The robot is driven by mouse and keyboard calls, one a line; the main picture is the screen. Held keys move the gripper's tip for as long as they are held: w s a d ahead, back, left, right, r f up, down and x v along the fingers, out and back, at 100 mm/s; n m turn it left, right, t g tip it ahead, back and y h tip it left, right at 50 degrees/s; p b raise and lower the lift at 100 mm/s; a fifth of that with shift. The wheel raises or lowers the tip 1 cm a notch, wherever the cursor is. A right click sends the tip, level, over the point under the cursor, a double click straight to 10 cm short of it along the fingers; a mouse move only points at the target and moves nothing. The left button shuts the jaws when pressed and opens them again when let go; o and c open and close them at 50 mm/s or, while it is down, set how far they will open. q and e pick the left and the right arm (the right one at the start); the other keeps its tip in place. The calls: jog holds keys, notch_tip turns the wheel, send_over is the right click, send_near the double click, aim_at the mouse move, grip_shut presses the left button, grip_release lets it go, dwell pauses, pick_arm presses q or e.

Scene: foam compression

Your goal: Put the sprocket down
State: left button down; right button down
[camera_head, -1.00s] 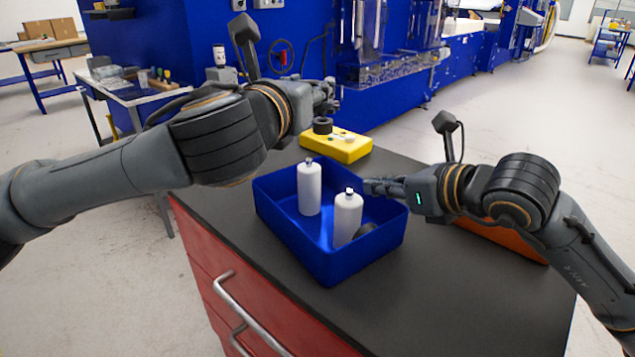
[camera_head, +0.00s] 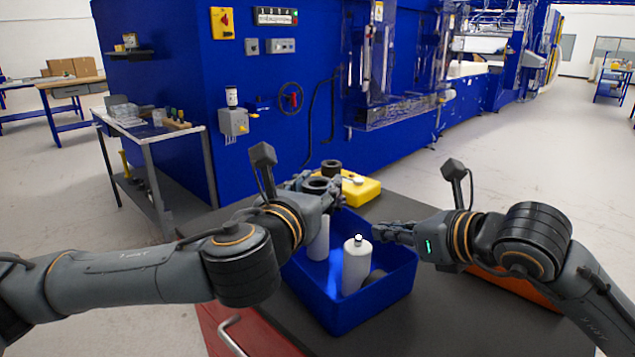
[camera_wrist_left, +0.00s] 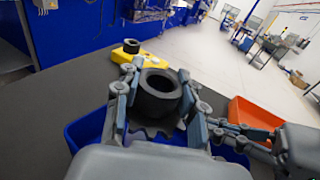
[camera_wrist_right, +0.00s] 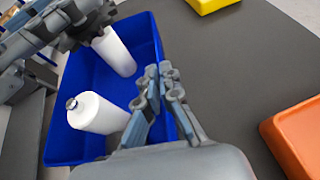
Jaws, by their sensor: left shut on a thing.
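My left gripper (camera_head: 318,186) is shut on the black sprocket (camera_head: 316,184). In the left wrist view the sprocket (camera_wrist_left: 160,92) shows as a thick black ring with a toothed flange below, between both fingers. It is held over the far left part of the blue bin (camera_head: 335,318), above a white bottle (camera_head: 318,240). The right wrist view shows its dark teeth (camera_wrist_right: 88,24) near that bottle's top. My right gripper (camera_head: 388,232) is by the bin's right wall. Its fingers (camera_wrist_right: 160,72) are together, with nothing visible between them.
A second white bottle (camera_head: 356,264) stands in the bin, with a dark round part (camera_head: 374,277) beside it. Behind is a yellow block (camera_head: 360,190) with another black ring (camera_head: 331,167). An orange bin (camera_head: 515,287) is at the right. The dark worktop (camera_wrist_right: 225,75) between is clear.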

pick_arm(q)
jog(key=shift+f, duration=0.35)
jog(key=c, duration=0.8)
grip_release()
jog(key=shift+r, duration=0.45)
jog(key=v, duration=0.7)
jog(key=shift+s, duration=0.3)
jog(key=shift+r, duration=0.15)
